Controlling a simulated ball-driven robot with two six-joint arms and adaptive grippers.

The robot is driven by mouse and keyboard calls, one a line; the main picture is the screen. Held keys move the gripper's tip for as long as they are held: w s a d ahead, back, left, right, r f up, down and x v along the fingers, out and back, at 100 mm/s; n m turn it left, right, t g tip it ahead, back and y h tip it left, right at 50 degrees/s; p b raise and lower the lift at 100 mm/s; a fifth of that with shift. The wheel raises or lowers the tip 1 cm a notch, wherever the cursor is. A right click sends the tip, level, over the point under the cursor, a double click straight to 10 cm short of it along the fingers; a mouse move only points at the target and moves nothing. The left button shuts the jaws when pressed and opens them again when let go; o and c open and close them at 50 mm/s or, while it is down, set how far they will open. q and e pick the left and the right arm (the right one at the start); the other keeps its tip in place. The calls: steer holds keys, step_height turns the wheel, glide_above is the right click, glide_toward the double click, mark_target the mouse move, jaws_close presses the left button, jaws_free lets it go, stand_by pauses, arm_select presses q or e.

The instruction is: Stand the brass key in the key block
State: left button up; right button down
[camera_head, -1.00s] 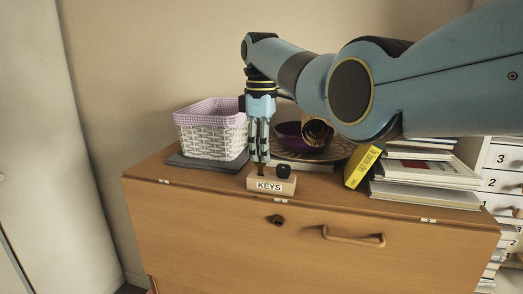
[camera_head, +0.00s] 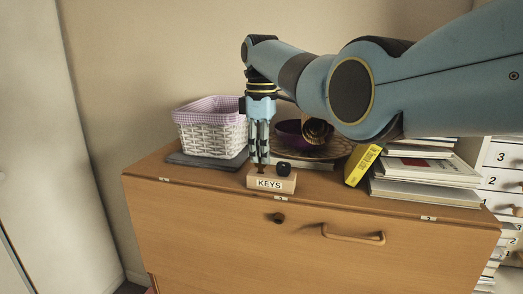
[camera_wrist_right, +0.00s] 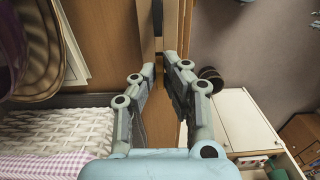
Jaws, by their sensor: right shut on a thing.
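The key block (camera_head: 271,184), a small pale wooden block labelled KEYS, stands at the front edge of the bureau top. A dark key head (camera_head: 283,169) sticks up from its right part. My right gripper (camera_head: 260,160) points straight down over the block's left part. It is shut on the brass key, which is mostly hidden by the fingers; a small brownish bit shows just below the tips, at the block's top. I cannot tell how deep it sits. In the right wrist view, the fingertips (camera_wrist_right: 162,64) are near the block at the top. My left gripper is not in view.
A white wicker basket (camera_head: 212,140) stands on a dark flat thing to the left. Behind the block are a purple bowl (camera_head: 289,132) and a wicker plate. A yellow book (camera_head: 361,166) and stacked books (camera_head: 425,190) stand to the right. Numbered drawers (camera_head: 503,158) are at far right.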

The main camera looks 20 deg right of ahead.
steer(key=shift+f, duration=0.5)
stand_by(0.4)
steer(key=c, duration=1.5)
jaws_free()
steer(key=o, duration=0.6)
steer(key=shift+r, duration=4.05)
